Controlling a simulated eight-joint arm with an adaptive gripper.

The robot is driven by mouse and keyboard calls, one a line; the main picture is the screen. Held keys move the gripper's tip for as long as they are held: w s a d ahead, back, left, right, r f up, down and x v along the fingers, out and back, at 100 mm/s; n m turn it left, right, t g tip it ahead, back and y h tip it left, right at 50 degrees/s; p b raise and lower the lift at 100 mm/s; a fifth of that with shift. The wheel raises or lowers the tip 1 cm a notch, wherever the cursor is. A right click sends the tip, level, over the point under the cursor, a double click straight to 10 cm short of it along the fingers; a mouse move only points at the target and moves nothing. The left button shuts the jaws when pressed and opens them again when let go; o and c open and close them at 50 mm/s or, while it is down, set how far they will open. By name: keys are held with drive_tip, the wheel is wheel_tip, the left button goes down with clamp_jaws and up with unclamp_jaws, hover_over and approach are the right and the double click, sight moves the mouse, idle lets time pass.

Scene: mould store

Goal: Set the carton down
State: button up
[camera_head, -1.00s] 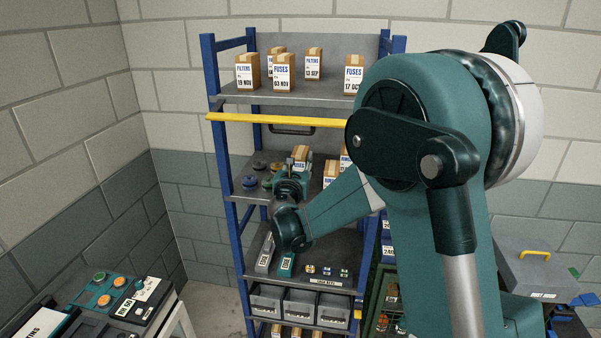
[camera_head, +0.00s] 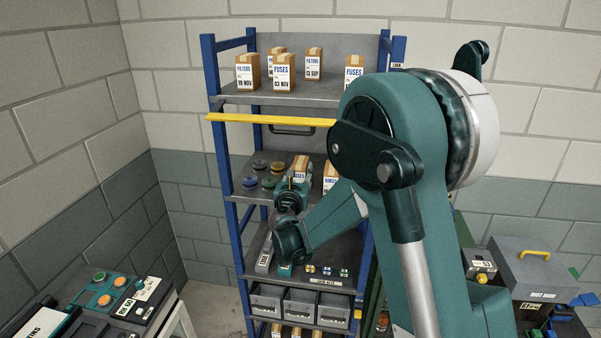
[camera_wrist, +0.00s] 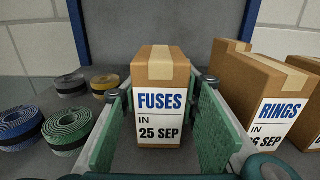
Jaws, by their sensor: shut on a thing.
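The carton, a brown box labelled FUSES, IN, 25 SEP (camera_wrist: 160,100), stands upright between the green pads of my gripper (camera_wrist: 160,135) in the wrist view. My gripper is shut on it. In the head view the carton (camera_head: 300,163) shows just beyond my gripper (camera_head: 296,178), over the middle shelf (camera_head: 250,191) of the blue-posted rack. Whether its base touches the shelf cannot be told; my gripper and arm hide its lower part in the head view.
Several tape rolls (camera_wrist: 67,128) lie left of the carton. RINGS cartons (camera_wrist: 268,98) stand close on the right. A yellow bar (camera_head: 270,119) crosses the rack above this shelf. Cartons (camera_head: 283,73) stand on the top shelf; grey bins (camera_head: 300,308) sit below.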

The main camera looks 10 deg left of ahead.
drive_tip(key=shift+f, duration=0.2)
drive_tip(key=o, duration=1)
drive_tip(key=shift+s+r, duration=0.1)
drive_tip(key=shift+r, duration=0.15)
drive_tip(key=s+b, duration=0.1)
drive_tip(key=s, duration=1)
drive_tip(key=shift+s, duration=0.4)
drive_tip(key=shift+d, duration=0.1)
